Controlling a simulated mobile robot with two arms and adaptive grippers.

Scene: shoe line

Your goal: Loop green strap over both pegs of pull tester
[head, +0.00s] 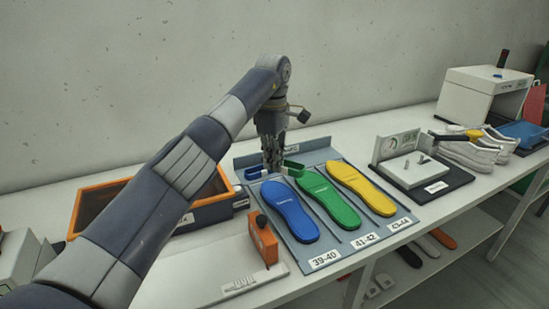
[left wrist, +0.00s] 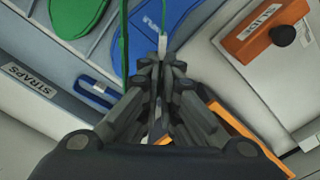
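My left gripper (head: 271,165) is over the straps holder at the back of the insole tray. In the left wrist view its fingertips (left wrist: 161,68) are closed together on the pale end piece of the green strap (left wrist: 123,42). The green strap (head: 293,168) sticks out to the right of the fingers in the head view. A blue strap (head: 254,174) is left of the fingers; it also shows in the left wrist view (left wrist: 99,88). The pull tester (head: 408,170), with two short pegs (head: 424,158) on a white block, stands to the right. My right gripper is not in view.
Blue (head: 290,212), green (head: 330,203) and yellow (head: 363,189) insoles lie in the grey tray. An orange-rimmed bin (head: 95,187) and an orange block (head: 263,241) are to the left. White shoes (head: 470,152) stand beyond the pull tester.

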